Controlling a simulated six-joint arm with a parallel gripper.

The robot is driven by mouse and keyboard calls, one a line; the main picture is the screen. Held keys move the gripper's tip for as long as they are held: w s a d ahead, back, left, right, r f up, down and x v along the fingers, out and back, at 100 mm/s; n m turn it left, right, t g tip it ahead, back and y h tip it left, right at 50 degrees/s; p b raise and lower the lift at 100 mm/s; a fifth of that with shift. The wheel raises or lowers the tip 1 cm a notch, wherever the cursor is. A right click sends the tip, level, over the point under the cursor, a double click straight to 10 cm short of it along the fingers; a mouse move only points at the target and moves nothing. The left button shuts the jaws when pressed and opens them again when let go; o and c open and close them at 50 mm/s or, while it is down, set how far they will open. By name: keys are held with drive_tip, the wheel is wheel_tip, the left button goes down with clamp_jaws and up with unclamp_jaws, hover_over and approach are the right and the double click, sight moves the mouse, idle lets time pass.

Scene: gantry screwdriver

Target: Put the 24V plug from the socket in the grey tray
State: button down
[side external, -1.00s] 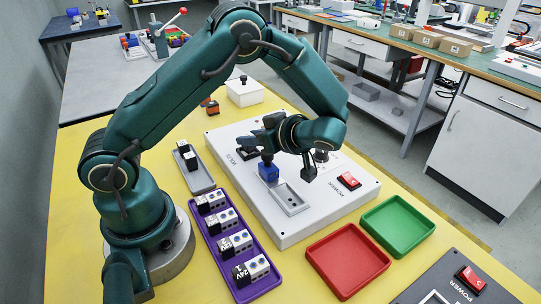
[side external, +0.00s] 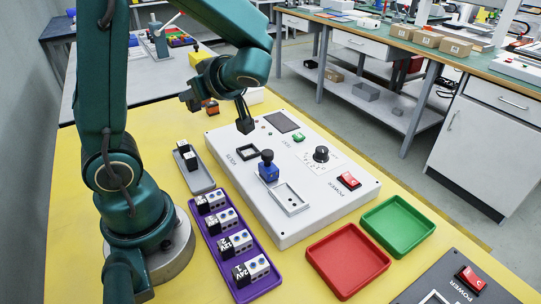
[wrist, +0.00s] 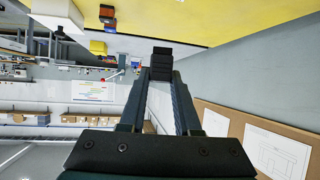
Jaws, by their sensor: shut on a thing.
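My gripper (side external: 190,99) is raised at the back, pointing left, well above the yellow table. In the wrist view its fingers are shut on a black block-shaped plug (wrist: 162,60); no 24V marking can be read on it. The grey tray (side external: 207,185) lies left of the panel, below and in front of my gripper.
A purple tray (side external: 215,240) holds several black-and-white terminal blocks, some marked with voltages. A blue part with a black knob (side external: 267,168) stands on the panel. Red (side external: 347,262) and green (side external: 398,225) trays lie at the right. A white box (wrist: 60,12) is behind.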

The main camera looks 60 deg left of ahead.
drive_tip(key=shift+r, duration=0.25)
drive_tip(key=w+d+r+m+t+h, duration=0.4)
drive_tip(key=w+d+r+m+t, duration=0.15)
drive_tip(key=d+m+t, duration=0.2)
drive_tip(key=w+d+r+m+t+h, duration=0.4)
drive_tip(key=w+d+m+t, duration=0.3)
drive_tip(key=d+m, duration=0.2)
drive_tip(key=s+a+f+n+g+y, duration=0.2)
drive_tip(key=s+a+f+n+g, duration=0.1)
drive_tip(key=s+a+n+g, duration=0.1)
drive_tip(key=s+a+f+n+g+y, duration=0.3)
drive_tip(key=s+a+n+g, duration=0.1)
drive_tip(key=a+n, duration=0.3)
drive_tip(key=s+a+f+n+g+y, duration=0.3)
drive_tip(key=s+a+n+g, duration=0.2)
drive_tip(key=a+g, duration=0.1)
drive_tip(key=shift+f+n+g, duration=0.25)
drive_tip(key=shift+f+g, duration=0.1)
drive_tip(key=shift+f, duration=0.05)
